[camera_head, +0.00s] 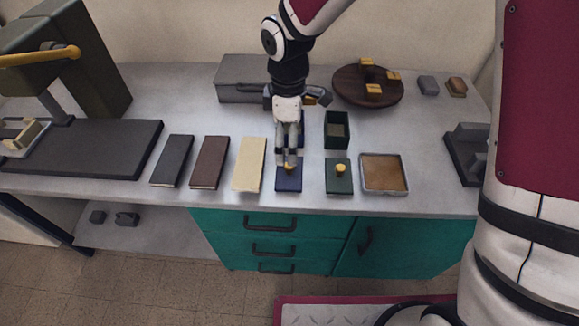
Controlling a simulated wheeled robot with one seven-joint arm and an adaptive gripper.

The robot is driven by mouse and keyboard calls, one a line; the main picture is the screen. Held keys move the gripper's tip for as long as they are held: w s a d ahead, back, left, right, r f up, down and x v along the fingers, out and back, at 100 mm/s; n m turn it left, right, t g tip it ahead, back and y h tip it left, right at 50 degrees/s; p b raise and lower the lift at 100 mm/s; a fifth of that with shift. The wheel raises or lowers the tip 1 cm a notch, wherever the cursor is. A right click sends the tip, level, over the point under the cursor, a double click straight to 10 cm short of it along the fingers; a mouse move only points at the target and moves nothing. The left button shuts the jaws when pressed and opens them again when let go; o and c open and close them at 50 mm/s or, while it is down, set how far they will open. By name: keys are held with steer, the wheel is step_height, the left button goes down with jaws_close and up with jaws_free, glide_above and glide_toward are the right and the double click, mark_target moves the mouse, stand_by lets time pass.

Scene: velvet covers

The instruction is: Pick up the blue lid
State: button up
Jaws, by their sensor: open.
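The blue lid (289,182) is a dark blue square panel with a yellow knob, lying flat near the front edge of the table. My gripper (287,163) points down directly over the lid, with its fingertips around or just above the knob. The gripper is open; the fingers hide part of the knob and the lid's back part, so I cannot tell whether they touch it.
A green lid (338,184) with a yellow knob lies just right, with an open green box (337,130) behind it. A framed tan tray (384,174) is further right. Cream (250,163), brown (209,161) and black (172,160) flat pieces lie left. A grey box (237,78) stands behind.

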mark_target(290, 169)
step_height(290, 169, down, 12)
steer(key=shift+w+d+r, duration=0.1)
stand_by(0.5)
steer(key=c, duration=0.9)
